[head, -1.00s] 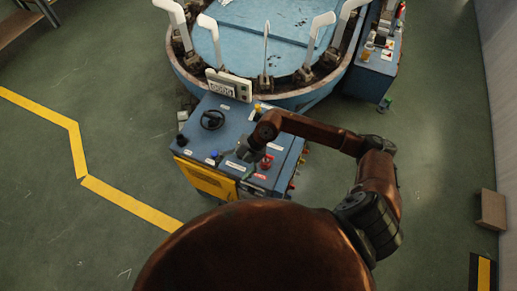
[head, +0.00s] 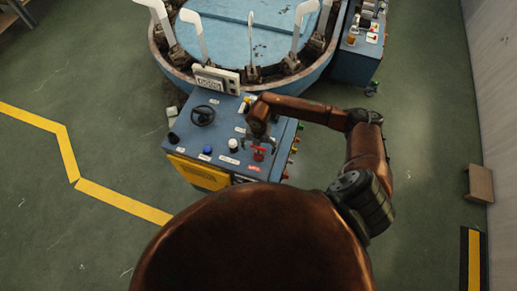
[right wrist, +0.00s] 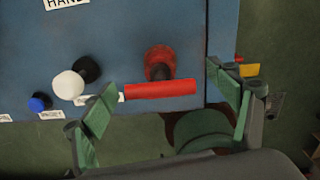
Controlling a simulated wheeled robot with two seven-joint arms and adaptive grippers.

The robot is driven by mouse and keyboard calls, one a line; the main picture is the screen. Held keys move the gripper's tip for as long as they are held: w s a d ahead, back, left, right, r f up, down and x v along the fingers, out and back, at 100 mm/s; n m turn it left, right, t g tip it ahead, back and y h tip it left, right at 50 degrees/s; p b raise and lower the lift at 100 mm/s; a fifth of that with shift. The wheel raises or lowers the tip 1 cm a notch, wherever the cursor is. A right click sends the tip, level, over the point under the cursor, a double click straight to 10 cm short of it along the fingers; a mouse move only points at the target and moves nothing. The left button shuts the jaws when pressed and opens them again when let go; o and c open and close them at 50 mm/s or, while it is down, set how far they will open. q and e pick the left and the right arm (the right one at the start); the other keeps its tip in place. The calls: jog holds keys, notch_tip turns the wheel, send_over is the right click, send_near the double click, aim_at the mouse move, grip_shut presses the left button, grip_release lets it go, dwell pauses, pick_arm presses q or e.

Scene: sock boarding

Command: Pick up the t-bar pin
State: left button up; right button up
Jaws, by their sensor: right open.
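The t-bar pin shows in the right wrist view as a red crossbar (right wrist: 160,90) in front of a round red part with a dark centre. In the head view the red pin (head: 258,153) is near the right front of the blue console's top. My right gripper (head: 259,139) is open just above it. In the right wrist view its green-padded fingers (right wrist: 162,84) are spread to either side of the bar, with nothing held. I cannot tell whether a finger touches the bar. My left gripper is not in view.
The blue console (head: 196,136) carries a black handwheel (head: 202,116), a white knob (head: 234,145) and a blue knob (head: 207,150). Coloured buttons line its right side. Behind it stands a round blue machine (head: 240,40) with upright white sock forms.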

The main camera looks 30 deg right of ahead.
jog(key=shift+f, duration=0.15)
jog(key=shift+c, duration=0.2)
jog(key=c, duration=1.3)
jog(key=shift+c, duration=0.8)
